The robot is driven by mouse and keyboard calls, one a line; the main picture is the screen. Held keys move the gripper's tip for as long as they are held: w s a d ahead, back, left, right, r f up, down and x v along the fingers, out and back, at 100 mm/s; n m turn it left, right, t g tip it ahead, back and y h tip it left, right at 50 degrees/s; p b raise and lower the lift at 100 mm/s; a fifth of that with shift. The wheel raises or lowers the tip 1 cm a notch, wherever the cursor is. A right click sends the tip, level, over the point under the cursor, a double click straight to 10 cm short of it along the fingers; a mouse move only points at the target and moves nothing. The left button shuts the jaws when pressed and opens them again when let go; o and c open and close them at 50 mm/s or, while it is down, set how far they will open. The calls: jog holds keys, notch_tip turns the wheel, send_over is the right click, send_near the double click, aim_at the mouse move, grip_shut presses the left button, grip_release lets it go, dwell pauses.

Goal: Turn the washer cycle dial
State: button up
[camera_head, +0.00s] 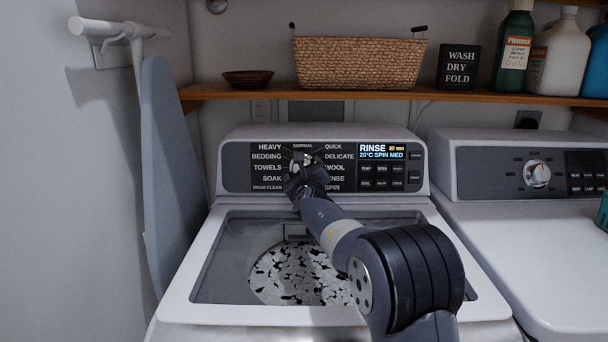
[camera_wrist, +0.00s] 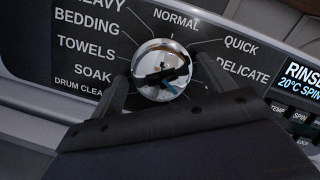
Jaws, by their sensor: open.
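The washer cycle dial is a shiny chrome knob (camera_wrist: 161,70) in the wrist view, ringed by cycle names such as NORMAL, QUICK, TOWELS and SOAK. In the head view it is mostly hidden behind my gripper (camera_head: 303,165). My gripper is open, and in the wrist view its two fingers (camera_wrist: 160,88) stand on the left and right of the dial. Whether they touch it I cannot tell. The washer's control panel (camera_head: 238,168) has a lit display (camera_head: 382,151) reading RINSE, 20 min, 20°C SPIN MED.
The washer's top (camera_head: 185,285) shows a drum with black-and-white contents below my arm. A dryer (camera_head: 480,230) with its own dial (camera_head: 537,174) stands at the right. A shelf (camera_head: 245,92) holds a basket (camera_head: 358,62) and bottles above.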

jog(key=s+b, duration=0.1)
jog(key=s, duration=0.6)
jog(key=s+d+b, duration=0.1)
jog(key=s, duration=0.2)
jog(key=shift+s+d+r+b, duration=0.1)
jog(key=shift+s+b, duration=0.25)
jog(key=shift+w, duration=0.1)
jog(key=w+p, duration=0.1)
jog(key=w, duration=0.2)
jog(key=w+p, duration=0.1)
jog(key=w, duration=0.3)
jog(key=w+a, duration=0.1)
jog(key=w, duration=0.2)
jog(key=shift+w+a+p, duration=0.1)
jog(key=shift+w+p, duration=0.2)
jog(key=shift+p, duration=0.1)
jog(key=shift+s, duration=0.1)
